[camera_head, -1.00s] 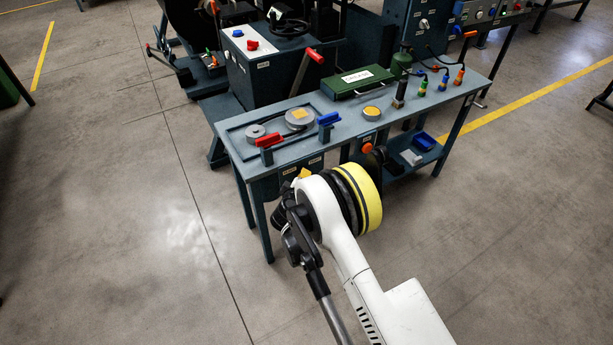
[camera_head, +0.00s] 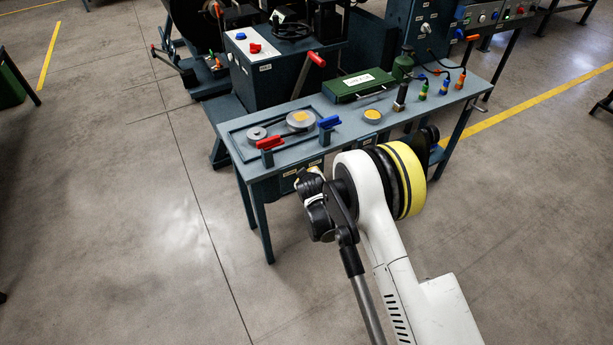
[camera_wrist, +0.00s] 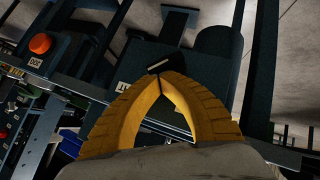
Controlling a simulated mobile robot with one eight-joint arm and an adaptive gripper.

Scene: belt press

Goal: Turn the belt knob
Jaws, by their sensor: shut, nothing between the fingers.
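In the wrist view, a dark knob (camera_wrist: 165,63) with a pale line along it lies right at the tips of my gripper (camera_wrist: 164,76). Beside it is a white label (camera_wrist: 123,87) partly covered by a finger; its visible letters seem to end in "LT". The yellow fingers are shut with their tips together, and the knob is beyond them, not between them. I cannot tell whether they touch it. In the head view, my gripper (camera_head: 313,171) is at the front of the workbench (camera_head: 285,157), mostly hidden behind my wrist, and the knob cannot be made out.
An orange round button (camera_wrist: 40,43) is on the bench front, left in the wrist view. On the bench top are a red-handled lever (camera_head: 270,142), a blue-handled lever (camera_head: 329,122) and a green box (camera_head: 361,85). Floor left of the bench is clear.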

